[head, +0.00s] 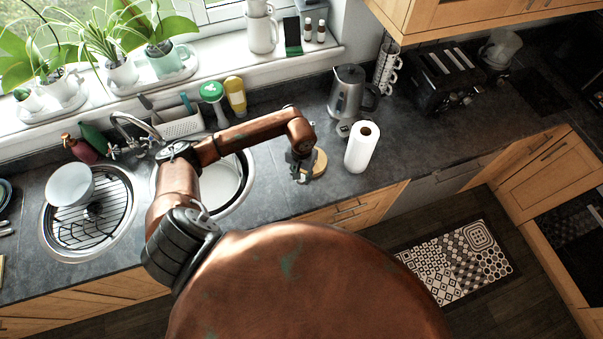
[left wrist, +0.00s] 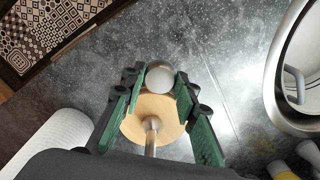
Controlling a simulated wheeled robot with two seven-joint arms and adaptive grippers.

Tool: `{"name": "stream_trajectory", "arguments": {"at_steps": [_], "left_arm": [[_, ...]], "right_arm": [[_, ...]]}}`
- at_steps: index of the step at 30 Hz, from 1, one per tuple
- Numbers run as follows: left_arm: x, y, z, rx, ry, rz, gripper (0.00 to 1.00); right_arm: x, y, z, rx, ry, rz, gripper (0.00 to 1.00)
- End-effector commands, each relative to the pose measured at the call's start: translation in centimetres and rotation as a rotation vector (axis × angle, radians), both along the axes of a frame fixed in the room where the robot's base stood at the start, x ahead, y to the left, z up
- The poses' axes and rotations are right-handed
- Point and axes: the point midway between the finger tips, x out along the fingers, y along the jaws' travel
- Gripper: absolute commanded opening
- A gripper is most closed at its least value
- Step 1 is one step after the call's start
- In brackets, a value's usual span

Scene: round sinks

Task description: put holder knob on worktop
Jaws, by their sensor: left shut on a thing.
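My left gripper (head: 303,172) is over the dark speckled worktop (head: 258,203), between the right sink and the paper roll. The disc also shows in the head view (head: 320,162), right of the gripper. The fingers hide part of the disc. I cannot tell whether the piece touches the worktop. My right gripper is not in view.
A white paper roll (head: 361,150) stands close to the right of the gripper, with a kettle (head: 349,90) behind it. The round sink (head: 243,205) lies to the left. Bare worktop lies around the gripper, up to the front edge.

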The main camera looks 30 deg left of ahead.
Motion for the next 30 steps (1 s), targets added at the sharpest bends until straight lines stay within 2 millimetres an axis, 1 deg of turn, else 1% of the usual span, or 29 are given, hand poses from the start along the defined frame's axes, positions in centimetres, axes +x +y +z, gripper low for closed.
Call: {"name": "stream_trajectory", "arguments": {"at_steps": [1, 6, 15, 21, 30], "left_arm": [[-0.1, -0.1, -0.8, -0.002, 0.003, 0.001, 0.0], [-0.1, -0.1, -2.7, -0.002, 0.003, 0.001, 0.0], [-0.1, -0.1, -5.3, -0.002, 0.002, 0.001, 0.0], [0.0, 0.0, -5.9, 0.0, 0.0, 0.0, 0.0], [0.0, 0.0, -5.9, 0.0, 0.0, 0.0, 0.0]], "right_arm": [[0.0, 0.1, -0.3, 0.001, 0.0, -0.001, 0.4], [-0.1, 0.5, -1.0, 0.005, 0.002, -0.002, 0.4], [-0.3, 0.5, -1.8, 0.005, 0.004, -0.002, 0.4], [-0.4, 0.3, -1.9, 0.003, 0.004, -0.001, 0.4], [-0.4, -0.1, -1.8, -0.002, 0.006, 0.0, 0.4]]}}
